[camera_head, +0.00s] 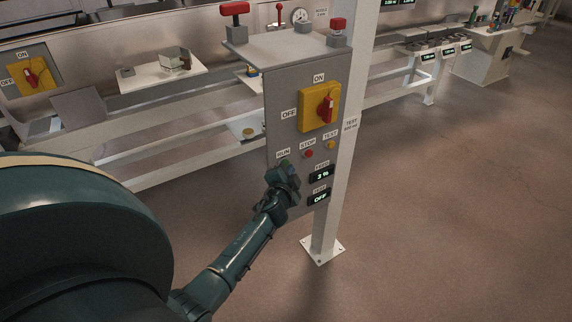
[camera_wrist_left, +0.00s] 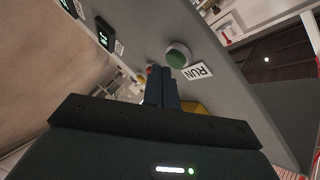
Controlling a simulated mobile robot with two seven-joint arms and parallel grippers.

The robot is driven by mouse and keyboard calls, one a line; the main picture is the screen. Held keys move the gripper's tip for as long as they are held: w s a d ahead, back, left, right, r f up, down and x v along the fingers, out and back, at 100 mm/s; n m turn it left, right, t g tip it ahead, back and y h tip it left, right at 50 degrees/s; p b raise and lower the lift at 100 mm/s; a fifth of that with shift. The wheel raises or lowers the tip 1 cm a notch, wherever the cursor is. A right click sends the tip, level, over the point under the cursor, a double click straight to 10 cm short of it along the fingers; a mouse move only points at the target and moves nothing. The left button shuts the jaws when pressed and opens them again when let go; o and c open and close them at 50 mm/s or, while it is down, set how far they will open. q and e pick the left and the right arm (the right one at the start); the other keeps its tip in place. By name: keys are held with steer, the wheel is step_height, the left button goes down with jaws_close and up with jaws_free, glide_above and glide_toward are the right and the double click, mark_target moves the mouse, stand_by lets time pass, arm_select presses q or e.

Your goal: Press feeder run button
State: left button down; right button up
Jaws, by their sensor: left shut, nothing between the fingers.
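The grey control box (camera_head: 290,125) stands on a white post. The green run button (camera_wrist_left: 178,56) sits on its face beside a RUN label (camera_wrist_left: 197,72) in the left wrist view. In the head view my left gripper (camera_head: 286,168) is at the box's face just below the RUN label (camera_head: 284,153) and largely hides the button. In the left wrist view its fingers (camera_wrist_left: 163,72) are shut and empty, their tips close beside the button. I cannot tell whether they touch it. My right gripper is not in view.
The red stop button (camera_head: 309,154) and yellow test button (camera_head: 331,145) are to the right. A red rotary switch on a yellow plate (camera_head: 319,107) is above. Displays read 3 % (camera_head: 321,175) and OFF (camera_head: 319,197). Open floor (camera_head: 460,220) lies right of the post.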

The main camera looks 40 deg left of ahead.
arm_select(q)
steer(key=shift+w+a, duration=0.25)
steer(key=shift+a, duration=0.4)
stand_by(0.8)
steer(key=shift+d, duration=0.15)
steer(key=shift+s+d, duration=0.35)
steer(key=shift+d, duration=0.35)
steer(key=shift+s+d+b, duration=0.1)
steer(key=shift+s+d, duration=0.2)
steer(key=shift+d, duration=0.5)
steer(key=shift+s+d+b, duration=0.15)
steer(key=shift+s+d, duration=0.2)
steer(key=shift+d, duration=0.4)
steer(key=shift+s+d+b, duration=0.1)
steer(key=shift+s+d, duration=0.2)
steer(key=shift+d, duration=0.5)
stand_by(2.3)
